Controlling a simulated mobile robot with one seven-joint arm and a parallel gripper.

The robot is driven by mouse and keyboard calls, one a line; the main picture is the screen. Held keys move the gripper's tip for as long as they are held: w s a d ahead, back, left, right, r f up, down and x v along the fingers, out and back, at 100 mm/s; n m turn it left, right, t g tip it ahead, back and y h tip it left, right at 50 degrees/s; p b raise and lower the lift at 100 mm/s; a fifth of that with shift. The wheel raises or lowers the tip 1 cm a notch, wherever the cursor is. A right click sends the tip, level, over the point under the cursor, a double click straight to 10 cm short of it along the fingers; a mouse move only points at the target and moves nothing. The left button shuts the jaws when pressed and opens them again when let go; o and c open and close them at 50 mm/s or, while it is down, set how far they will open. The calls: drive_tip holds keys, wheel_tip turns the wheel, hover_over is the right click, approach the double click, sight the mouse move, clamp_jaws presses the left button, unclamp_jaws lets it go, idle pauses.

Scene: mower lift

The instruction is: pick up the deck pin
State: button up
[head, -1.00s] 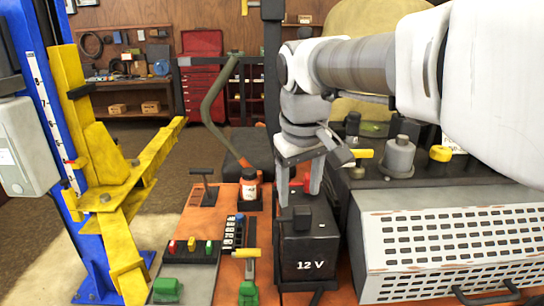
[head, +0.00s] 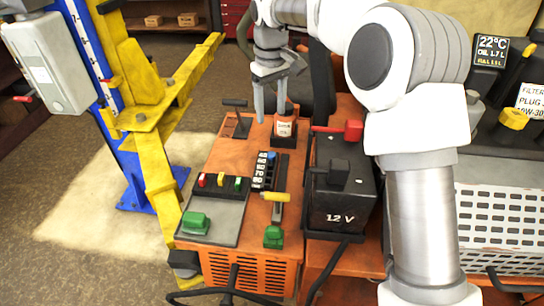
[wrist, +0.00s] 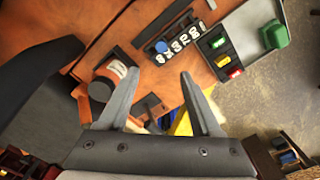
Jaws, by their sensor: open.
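I cannot tell for certain which piece is the deck pin. A dark-handled T-shaped piece (head: 238,120) stands at the back left, left of my gripper. It shows between the fingers in the wrist view (wrist: 150,106).
A black 12 V battery (head: 340,205) with a red clamp (head: 352,130) stands right of the cabinet top. The yellow lift arm (head: 150,120) is left. Bare floor (head: 60,165) lies beyond it.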

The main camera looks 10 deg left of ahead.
hover_over(271, 153)
wheel_tip(271, 153, down, 8)
drive_tip(key=shift+w+f+p, duration=0.1)
drive_tip(key=shift+w+p, duration=0.05)
drive_tip(key=shift+p, duration=0.3)
drive_tip(key=f, duration=0.1)
drive_tip(key=f+p, duration=0.1)
drive_tip(key=f, duration=0.2)
drive_tip(key=shift+s+d, duration=0.15)
drive_tip(key=shift+s, duration=0.15)
drive_tip(key=shift+f, duration=0.6)
clamp_jaws()
